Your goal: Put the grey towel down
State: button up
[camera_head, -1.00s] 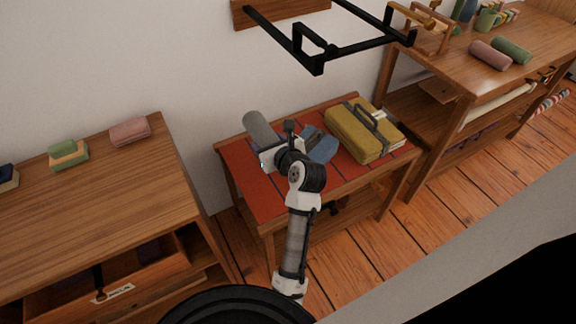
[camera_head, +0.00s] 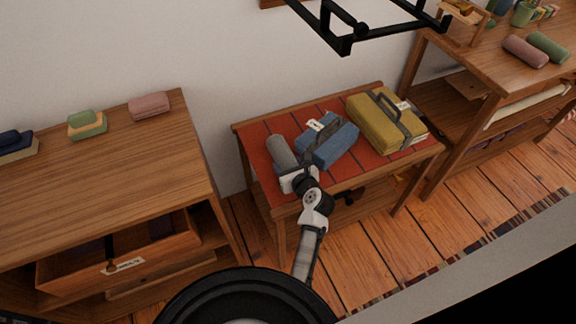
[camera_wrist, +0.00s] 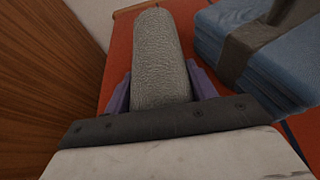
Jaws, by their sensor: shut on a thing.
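The rolled grey towel (camera_head: 281,152) is at the left part of the red-topped bench (camera_head: 257,150), just left of a blue bundle with a dark handle (camera_head: 328,142). My gripper (camera_head: 289,170) is shut on the towel's near end. In the wrist view the towel (camera_wrist: 162,55) points away from me between the purple fingers of my gripper (camera_wrist: 160,90), with red surface on both sides. Whether the towel touches the bench top cannot be told. The blue bundle (camera_wrist: 260,45) is close on its right, with a small gap.
A yellow bundle (camera_head: 380,125) sits at the bench's right. A wooden cabinet (camera_head: 100,175) with an open drawer (camera_head: 125,250) stands left; a shelf unit (camera_head: 480,75) stands right. A black wall rack (camera_head: 345,42) hangs above. Red surface left of the towel is clear.

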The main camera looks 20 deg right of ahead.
jog(key=o, duration=1)
jog(key=shift+f, duration=0.1)
jog(key=shift+o, duration=0.2)
jog(key=shift+s, duration=0.1)
jog(key=v, duration=1.2)
